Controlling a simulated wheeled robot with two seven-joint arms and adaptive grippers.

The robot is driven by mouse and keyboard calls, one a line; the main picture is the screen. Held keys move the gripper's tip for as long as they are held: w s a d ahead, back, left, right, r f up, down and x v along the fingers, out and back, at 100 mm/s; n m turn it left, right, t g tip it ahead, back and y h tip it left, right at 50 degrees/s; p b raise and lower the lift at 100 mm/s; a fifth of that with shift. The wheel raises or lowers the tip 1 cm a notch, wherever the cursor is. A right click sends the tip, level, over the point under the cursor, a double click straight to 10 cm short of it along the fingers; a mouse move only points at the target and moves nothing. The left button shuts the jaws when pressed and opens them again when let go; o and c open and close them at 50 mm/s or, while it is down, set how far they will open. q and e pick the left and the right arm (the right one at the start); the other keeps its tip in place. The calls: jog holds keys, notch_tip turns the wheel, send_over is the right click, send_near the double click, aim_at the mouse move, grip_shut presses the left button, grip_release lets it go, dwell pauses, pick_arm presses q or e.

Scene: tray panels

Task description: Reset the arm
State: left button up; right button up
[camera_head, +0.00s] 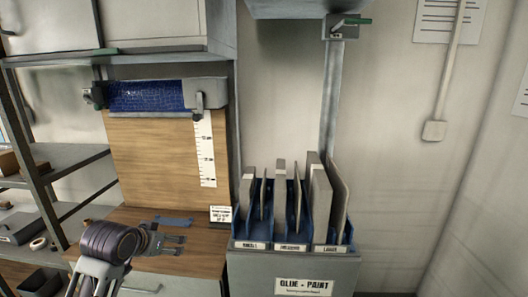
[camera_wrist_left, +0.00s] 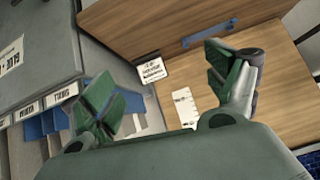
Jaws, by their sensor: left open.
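My left arm comes in from the lower left in the head view. Its gripper (camera_head: 168,240) is over the wooden worktop (camera_head: 196,262), left of the panel rack. In the left wrist view the green fingers of the left gripper (camera_wrist_left: 175,88) are spread wide with nothing between them. The worktop, a small printed card (camera_wrist_left: 152,70) and a white slip (camera_wrist_left: 186,107) show beyond the fingers. Whether the fingers touch the worktop cannot be told. My right gripper is in neither view.
A rack (camera_head: 290,246) with blue dividers holds several grey panels (camera_head: 320,195) upright at the centre right. A blue strip (camera_head: 173,221) lies on the worktop near the wooden backboard (camera_head: 150,160). Metal shelves (camera_head: 60,158) stand at the left.

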pick_arm(q)
jog(key=s+d+f+g, duration=0.3)
jog(key=s+f, duration=0.8)
jog(key=s, duration=0.1)
jog(key=s+d+f+g, duration=0.3)
jog(key=s+d+f, duration=0.1)
jog(key=s+f, duration=0.8)
jog(key=s+f+g, duration=0.1)
jog(key=s+f, duration=0.2)
jog(key=f, duration=3)
jog(key=s+a+f, duration=0.2)
jog(key=s+f, duration=0.8)
jog(key=s, duration=0.1)
jog(key=s+a+f+g, duration=0.1)
jog(key=s+a+f, duration=0.1)
jog(key=s+f, duration=0.7)
jog(key=shift+s+a+f, duration=0.25)
jog(key=shift+s+f, duration=0.15)
jog(key=shift+s, duration=0.75)
